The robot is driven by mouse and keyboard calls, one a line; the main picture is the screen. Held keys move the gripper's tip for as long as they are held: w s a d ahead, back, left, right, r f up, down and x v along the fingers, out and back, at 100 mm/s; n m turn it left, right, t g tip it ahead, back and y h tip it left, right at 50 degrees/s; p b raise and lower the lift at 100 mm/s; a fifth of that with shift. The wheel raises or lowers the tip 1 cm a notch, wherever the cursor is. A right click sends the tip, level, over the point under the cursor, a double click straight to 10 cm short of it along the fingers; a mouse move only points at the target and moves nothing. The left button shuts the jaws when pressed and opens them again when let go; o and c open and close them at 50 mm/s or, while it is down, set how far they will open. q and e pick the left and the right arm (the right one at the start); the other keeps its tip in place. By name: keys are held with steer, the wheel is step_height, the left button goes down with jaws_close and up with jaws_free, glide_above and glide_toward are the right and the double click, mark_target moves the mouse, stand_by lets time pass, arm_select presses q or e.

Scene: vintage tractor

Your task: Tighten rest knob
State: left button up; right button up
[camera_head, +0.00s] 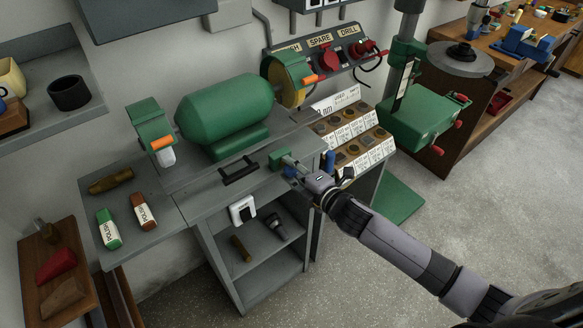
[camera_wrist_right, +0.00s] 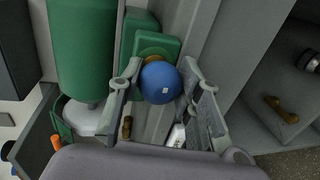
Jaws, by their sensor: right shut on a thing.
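The rest knob is a round blue ball (camera_wrist_right: 160,83) with a small pale square mark, in the middle of the right wrist view. It sits in front of a green block (camera_wrist_right: 151,45) and a brass-coloured collar. My right gripper (camera_wrist_right: 161,70) has one finger on each side of the knob and is shut on it. My left gripper is not in view.
The green grinder (camera_head: 222,115) stands behind on the grey bench. A black handle (camera_head: 240,170) lies left of the gripper. A stepped rack of labelled parts (camera_head: 352,135) stands close on the right. Open shelves (camera_head: 262,262) are below. The floor at the right is clear.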

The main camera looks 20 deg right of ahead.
steer(key=shift+f, duration=0.1)
stand_by(0.3)
steer(key=o, duration=1.2)
steer(key=shift+s+d, duration=0.1)
steer(key=shift+s, duration=0.05)
steer(key=v, duration=1.2)
